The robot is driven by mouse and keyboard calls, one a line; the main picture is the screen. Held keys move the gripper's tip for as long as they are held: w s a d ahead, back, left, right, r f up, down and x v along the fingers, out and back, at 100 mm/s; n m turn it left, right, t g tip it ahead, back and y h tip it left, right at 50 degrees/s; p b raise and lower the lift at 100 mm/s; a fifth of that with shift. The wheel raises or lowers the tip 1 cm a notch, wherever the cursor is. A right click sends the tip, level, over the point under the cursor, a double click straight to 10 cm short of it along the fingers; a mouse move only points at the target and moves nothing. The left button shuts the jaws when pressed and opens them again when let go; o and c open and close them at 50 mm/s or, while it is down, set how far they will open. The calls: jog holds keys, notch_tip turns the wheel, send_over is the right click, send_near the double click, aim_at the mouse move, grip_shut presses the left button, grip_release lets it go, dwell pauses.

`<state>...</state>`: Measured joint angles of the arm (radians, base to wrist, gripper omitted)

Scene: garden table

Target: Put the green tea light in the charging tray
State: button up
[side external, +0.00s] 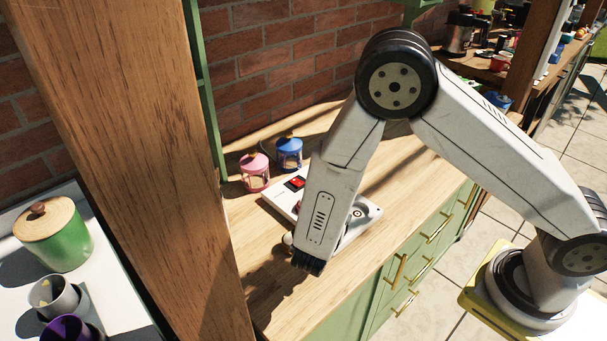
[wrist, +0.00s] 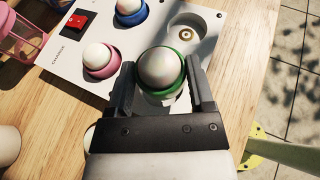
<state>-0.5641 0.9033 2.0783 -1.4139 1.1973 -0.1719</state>
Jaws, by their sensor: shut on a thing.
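In the wrist view the green tea light (wrist: 161,70), a pale dome with a green rim, sits between the two fingers of my gripper (wrist: 162,76), which is shut on it. It appears over or just in front of the near edge of the white charging tray (wrist: 70,50). The tray has an empty round socket (wrist: 186,35) up and right of the held light. A blue-rimmed tea light (wrist: 131,10) and a pink-rimmed one (wrist: 100,60) sit on the tray. In the side view my arm hides the held light and part of the tray (side external: 367,213).
A pink lantern (side external: 254,172) and a blue lantern (side external: 289,154) stand behind the tray. A red switch (wrist: 78,20) is on the tray. A wooden post (side external: 150,150) rises at the left. The wooden counter (side external: 425,172) is clear to the right of the tray.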

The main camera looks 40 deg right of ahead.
jog(key=shift+w+f, duration=0.25)
jog(key=shift+f, duration=1.55)
jog(key=shift+f, duration=0.2)
jog(key=o, duration=1.2)
jog(key=shift+f, duration=0.1)
jog(key=shift+a, duration=0.1)
jog(key=shift+w+r, duration=0.1)
jog(key=shift+r, duration=0.2)
jog(key=v, duration=1.2)
